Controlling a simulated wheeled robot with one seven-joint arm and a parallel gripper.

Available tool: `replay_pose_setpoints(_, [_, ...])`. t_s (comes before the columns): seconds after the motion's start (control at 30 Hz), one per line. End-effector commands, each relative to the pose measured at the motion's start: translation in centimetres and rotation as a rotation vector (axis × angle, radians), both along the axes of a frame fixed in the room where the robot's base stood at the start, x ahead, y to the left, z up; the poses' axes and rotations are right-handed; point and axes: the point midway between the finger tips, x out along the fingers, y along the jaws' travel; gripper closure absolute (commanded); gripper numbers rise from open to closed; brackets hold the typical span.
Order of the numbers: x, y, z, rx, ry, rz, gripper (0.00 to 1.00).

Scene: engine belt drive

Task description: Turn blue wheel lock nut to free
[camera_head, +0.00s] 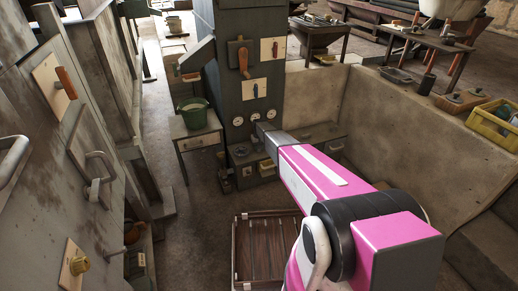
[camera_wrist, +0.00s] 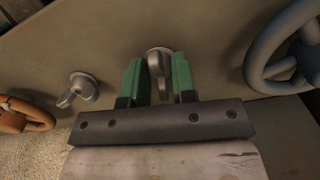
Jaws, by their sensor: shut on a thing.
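The blue wheel (camera_wrist: 284,47), dull grey-blue, shows in the wrist view at the upper right, partly cut off by the frame. Left of it, a grey lock nut (camera_wrist: 158,53) with a raised grip sits on the brown panel. My gripper (camera_wrist: 157,66) has its two green fingers on either side of this nut and is shut on it. In the head view my pink arm reaches toward the grey cabinet, and the fingers cannot be made out there.
A second grey nut (camera_wrist: 78,90) and an orange wheel (camera_wrist: 24,116) sit left on the panel. In the head view, the cabinet (camera_head: 243,70) carries gauges and levers. A green bucket (camera_head: 194,112) stands on a side table. A yellow crate (camera_head: 494,124) is at the right.

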Motion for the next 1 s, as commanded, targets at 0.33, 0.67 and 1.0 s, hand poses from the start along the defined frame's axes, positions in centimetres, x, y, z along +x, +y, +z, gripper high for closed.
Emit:
replay_pose_setpoints(0.33, [0.01, 0.0, 0.05, 0.0, 0.0, 0.136, 0.98])
replay_pose_setpoints(0.67, [0.01, 0.0, 0.04, 0.0, 0.0, 0.161, 0.98])
replay_pose_setpoints(1.0, [0.01, 0.0, 0.03, 0.0, 0.0, 0.159, 0.5])
